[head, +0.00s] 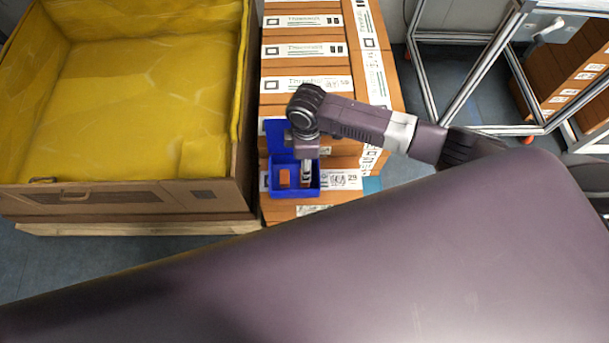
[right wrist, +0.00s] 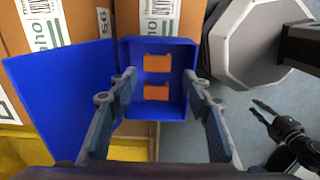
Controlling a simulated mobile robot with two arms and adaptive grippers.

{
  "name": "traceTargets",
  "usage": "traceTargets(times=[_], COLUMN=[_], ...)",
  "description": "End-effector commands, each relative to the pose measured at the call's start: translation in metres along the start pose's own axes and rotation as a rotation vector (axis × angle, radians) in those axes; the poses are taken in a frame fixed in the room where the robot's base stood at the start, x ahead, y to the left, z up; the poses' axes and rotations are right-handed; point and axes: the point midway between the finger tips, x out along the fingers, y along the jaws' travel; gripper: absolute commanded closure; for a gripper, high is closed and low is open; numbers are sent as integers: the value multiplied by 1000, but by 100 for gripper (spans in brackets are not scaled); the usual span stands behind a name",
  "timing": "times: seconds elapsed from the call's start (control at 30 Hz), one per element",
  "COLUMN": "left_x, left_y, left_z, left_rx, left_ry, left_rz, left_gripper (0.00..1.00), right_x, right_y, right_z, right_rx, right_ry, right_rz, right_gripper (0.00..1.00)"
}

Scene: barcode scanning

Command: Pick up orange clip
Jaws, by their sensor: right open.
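In the right wrist view a blue box (right wrist: 176,107) stands open, its lid (right wrist: 62,92) spread to the left. Two orange clips lie inside it, the upper clip (right wrist: 157,63) and the lower clip (right wrist: 157,92). My right gripper (right wrist: 158,75) is open, its fingers on either side of the clips and apart from them. In the head view the blue box (head: 295,194) sits on the cartons, with one orange clip (head: 284,178) visible. My right gripper (head: 308,176) points down into the box's right side, hiding part of it. A dark gripper, apparently my left gripper (right wrist: 252,106), shows at the right of the wrist view.
Stacked brown cartons (head: 300,67) with white labels are under and behind the box. A large crate with a yellow lining (head: 120,90) stands close on the left. A metal frame rack (head: 455,40) stands at the back right. Bare floor (head: 50,260) shows at front left.

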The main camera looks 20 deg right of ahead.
Motion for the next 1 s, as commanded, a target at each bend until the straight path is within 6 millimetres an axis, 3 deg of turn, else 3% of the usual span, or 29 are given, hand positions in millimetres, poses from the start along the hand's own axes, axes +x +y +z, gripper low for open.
traceTargets(times=[0.37, 0.63, 0.97, 1.0], left_x=[0, 0, 1, 1], left_y=[0, 0, -1, -1], left_z=[-1, -2, -2, -2], left_rx=[0, 0, -1, -1], left_ry=[2, 3, 3, 3], left_rz=[0, 0, -1, -1], left_gripper=[74, 74, 74, 74], right_x=[34, 70, 77, 77], right_y=[4, 5, 5, 5], right_z=[4, 2, 2, 2], right_rx=[-7, -6, -7, -7], right_ry=[-13, -12, -11, -11], right_rz=[-2, -2, 0, 0], right_gripper=[55, 55, 55, 58])
